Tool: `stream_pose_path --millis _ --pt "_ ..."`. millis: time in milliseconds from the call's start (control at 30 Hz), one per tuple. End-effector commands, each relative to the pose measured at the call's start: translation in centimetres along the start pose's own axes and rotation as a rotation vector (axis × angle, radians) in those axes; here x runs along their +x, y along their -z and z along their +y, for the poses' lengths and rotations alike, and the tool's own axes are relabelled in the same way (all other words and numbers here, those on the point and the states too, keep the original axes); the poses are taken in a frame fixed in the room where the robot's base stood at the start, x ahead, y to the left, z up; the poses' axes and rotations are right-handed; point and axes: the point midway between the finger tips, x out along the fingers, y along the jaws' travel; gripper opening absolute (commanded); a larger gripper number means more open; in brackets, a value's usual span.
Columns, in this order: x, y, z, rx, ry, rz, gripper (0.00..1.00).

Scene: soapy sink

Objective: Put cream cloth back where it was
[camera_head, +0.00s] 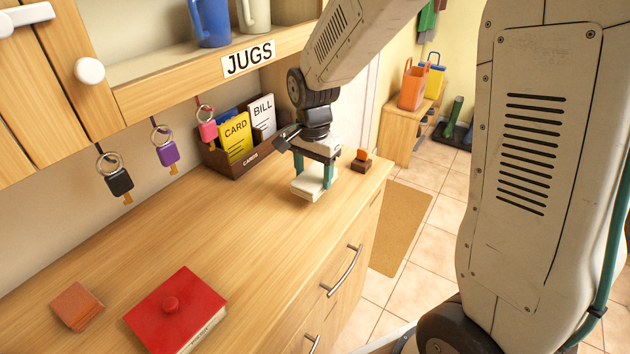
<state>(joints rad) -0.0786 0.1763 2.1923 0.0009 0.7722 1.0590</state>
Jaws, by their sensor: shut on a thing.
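The cream cloth (309,187) is a folded, pale block near the far right end of the wooden counter. My gripper (313,173) comes down over it from above and is shut on it, with one teal finger on either side. I cannot tell whether the cloth's underside touches the counter or hangs just above it.
A small dark block with an orange top (361,161) stands close to the right of the cloth. A wooden card holder (222,160) is behind, against the wall. Keys hang at the left. The mid-counter is clear.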

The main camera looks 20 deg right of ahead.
Motion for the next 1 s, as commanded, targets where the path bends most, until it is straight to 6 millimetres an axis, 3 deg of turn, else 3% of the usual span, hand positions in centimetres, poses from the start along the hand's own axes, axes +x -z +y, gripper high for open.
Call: stream_pose_path --millis 200,567,600,633,1000 --pt "2.7 0.0 0.1 0.001 -0.002 -0.001 0.37" --pt "3.0 0.0 0.1 0.001 -0.002 -0.001 0.37" --pt "3.0 0.0 0.1 0.001 -0.001 -0.001 0.69" --pt "3.0 0.0 0.1 0.001 -0.001 -0.001 0.78" --pt "2.5 0.0 0.1 0.001 0.000 0.000 0.80"
